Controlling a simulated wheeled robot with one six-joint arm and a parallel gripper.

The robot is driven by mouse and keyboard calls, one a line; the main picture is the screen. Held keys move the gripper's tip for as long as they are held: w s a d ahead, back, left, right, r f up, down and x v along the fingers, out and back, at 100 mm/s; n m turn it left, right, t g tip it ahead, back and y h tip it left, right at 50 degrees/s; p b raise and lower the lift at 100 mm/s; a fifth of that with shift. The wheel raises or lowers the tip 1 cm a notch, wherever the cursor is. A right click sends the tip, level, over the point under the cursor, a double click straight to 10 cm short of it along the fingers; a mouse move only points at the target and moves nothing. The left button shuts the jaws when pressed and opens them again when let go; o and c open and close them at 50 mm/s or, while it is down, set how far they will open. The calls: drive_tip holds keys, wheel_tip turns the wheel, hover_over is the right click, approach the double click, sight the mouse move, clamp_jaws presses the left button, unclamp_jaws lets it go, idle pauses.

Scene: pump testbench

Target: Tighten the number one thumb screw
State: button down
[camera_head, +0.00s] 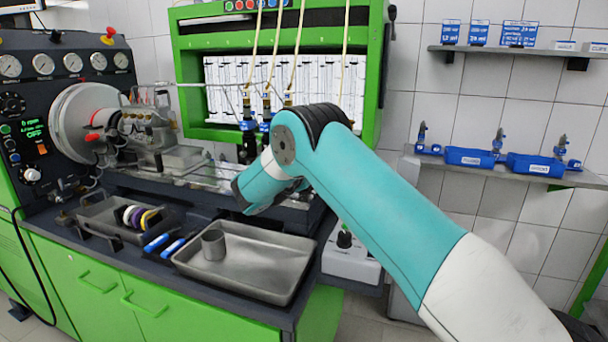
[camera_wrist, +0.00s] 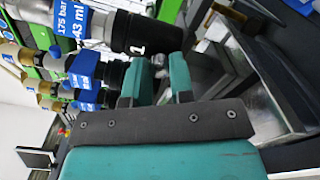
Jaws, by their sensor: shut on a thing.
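In the wrist view, a black cylinder marked "1" (camera_wrist: 147,34) lies just past my fingertips, joined to a metal body with a blue label reading 175 bar, 43 ml (camera_wrist: 72,20). My gripper (camera_wrist: 162,72) has its two teal fingers a little apart, closed on a small dark part beside this cylinder. That part is mostly hidden and I take it to be the number one thumb screw. In the head view my arm's wrist is over the bench rail below the hanging injectors (camera_head: 265,115), and the fingers are hidden.
Several more injectors with blue labels (camera_wrist: 85,72) stand close beside my gripper. Pale hoses (camera_head: 299,50) run down from the green cabinet (camera_head: 372,80). A metal tray (camera_head: 285,257) with a cup (camera_head: 213,244) lies in front, and the pump (camera_head: 145,128) is at left.

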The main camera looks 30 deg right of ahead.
drive_tip(key=m+b, duration=0.4)
drive_tip(key=shift+f+m+b, duration=0.3)
drive_tip(key=shift+m, duration=0.1)
drive_tip(key=m+b, duration=0.4)
drive_tip(key=b, duration=0.1)
drive_tip(key=m+b, duration=0.5)
drive_tip(key=b, duration=0.1)
drive_tip(key=shift+r+m+b, duration=0.15)
drive_tip(key=shift+m+b, duration=1.25)
drive_tip(key=shift+m, duration=0.2)
drive_tip(key=c, duration=1)
unclamp_jaws()
drive_tip(key=shift+r, duration=0.1)
